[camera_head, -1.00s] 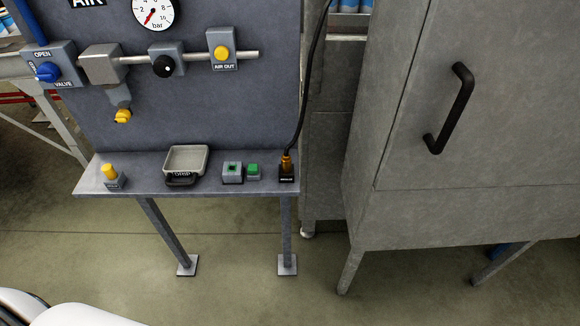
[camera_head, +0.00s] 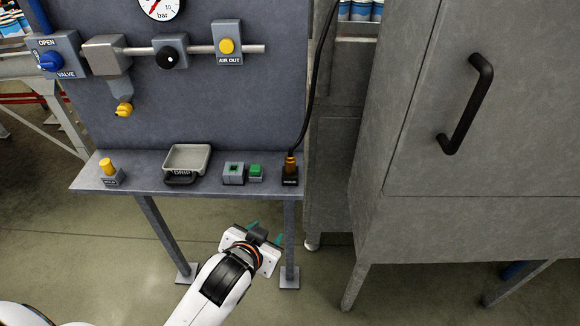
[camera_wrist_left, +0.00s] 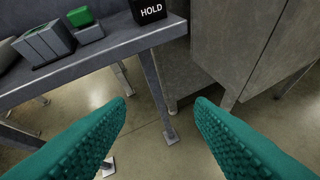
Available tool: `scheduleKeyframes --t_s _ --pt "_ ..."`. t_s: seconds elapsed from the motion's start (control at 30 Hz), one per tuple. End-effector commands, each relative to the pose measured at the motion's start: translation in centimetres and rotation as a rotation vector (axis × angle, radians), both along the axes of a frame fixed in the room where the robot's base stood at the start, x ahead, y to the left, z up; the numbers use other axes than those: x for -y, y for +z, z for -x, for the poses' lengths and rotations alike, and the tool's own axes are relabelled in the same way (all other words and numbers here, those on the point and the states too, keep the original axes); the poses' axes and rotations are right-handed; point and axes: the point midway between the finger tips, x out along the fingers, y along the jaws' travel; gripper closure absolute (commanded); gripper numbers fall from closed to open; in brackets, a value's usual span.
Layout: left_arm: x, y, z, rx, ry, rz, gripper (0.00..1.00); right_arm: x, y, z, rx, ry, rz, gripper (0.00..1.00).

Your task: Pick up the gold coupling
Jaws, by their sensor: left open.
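The gold coupling (camera_head: 290,163) stands upright in a black holder (camera_head: 290,180) at the right end of the grey shelf, on the lower end of a black hose (camera_head: 306,110). In the left wrist view only the holder's lower part, marked HOLD (camera_wrist_left: 149,11), shows at the top edge; the coupling is out of that frame. My left gripper (camera_head: 266,231) is open and empty, its teal fingers (camera_wrist_left: 161,103) apart, in front of and below the shelf near its right leg. My right gripper is not in view.
The shelf (camera_head: 140,172) also bears a yellow-topped block (camera_head: 107,168), a drip tray (camera_head: 186,158), and a grey block (camera_head: 233,173) beside a green one (camera_head: 255,172). A grey cabinet (camera_head: 410,170) with a black handle (camera_head: 466,105) stands at right. The floor in front is clear.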

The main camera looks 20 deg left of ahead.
Motion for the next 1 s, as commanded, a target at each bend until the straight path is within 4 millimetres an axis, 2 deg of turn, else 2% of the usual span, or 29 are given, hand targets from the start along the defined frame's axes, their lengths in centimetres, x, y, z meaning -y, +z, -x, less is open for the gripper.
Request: scheduleKeyframes --t_s 0.03,0.17,0.27,0.3,0.37,0.4,0.5,0.57,0.6,0.67,0.7,0.77,0.83,0.87,0.9,0.97,1.0 --pt "0.7 1.9 -2.0 0.097 -0.019 -0.007 0.51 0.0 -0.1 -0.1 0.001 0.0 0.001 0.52" --pt "3.2 7.2 -6.4 0.36 -0.091 -0.024 0.51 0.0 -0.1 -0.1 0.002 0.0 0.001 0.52" --pt "6.1 12.4 -9.3 0.598 -0.191 -0.046 0.51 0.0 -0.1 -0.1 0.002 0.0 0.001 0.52" --pt "7.7 14.7 -10.2 0.706 -0.249 -0.059 0.51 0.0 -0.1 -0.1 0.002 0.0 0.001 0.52" --pt "10.7 18.5 -11.0 0.882 -0.365 -0.083 0.51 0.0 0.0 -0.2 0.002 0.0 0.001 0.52" --pt "13.0 20.9 -11.1 1.006 -0.468 -0.106 0.51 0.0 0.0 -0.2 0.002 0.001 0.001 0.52" --pt "19.1 25.0 -9.9 1.268 -0.788 -0.188 0.51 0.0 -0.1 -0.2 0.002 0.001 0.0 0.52" --pt "22.3 25.7 -8.6 1.374 -1.014 -0.257 0.51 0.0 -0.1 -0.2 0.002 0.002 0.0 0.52" --pt "24.0 25.5 -7.8 1.417 -1.176 -0.313 0.51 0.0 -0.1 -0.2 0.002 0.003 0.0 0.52" --pt "25.6 24.2 -6.9 1.434 -1.428 -0.414 0.51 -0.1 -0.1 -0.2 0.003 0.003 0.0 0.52" --pt "26.0 22.8 -6.6 1.409 -1.598 -0.491 0.51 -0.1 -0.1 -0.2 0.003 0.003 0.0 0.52" --pt "25.5 20.5 -7.0 1.312 -1.846 -0.62 0.51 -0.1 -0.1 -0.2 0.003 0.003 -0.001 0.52" --pt "23.1 17.9 -8.4 1.11 -2.097 -0.781 0.51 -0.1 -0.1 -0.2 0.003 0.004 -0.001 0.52" --pt "21.6 17.0 -9.3 0.999 -2.187 -0.848 0.51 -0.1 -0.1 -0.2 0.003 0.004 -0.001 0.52" --pt "19.1 16.2 -10.5 0.836 -2.283 -0.933 0.51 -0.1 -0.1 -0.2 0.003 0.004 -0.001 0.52" --pt "15.2 15.7 -12.3 0.577 -2.38 -1.038 0.51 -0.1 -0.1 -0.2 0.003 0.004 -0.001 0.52" --pt "12.4 15.9 -13.3 0.407 -2.413 -1.095 0.51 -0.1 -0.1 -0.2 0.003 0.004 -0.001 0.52"
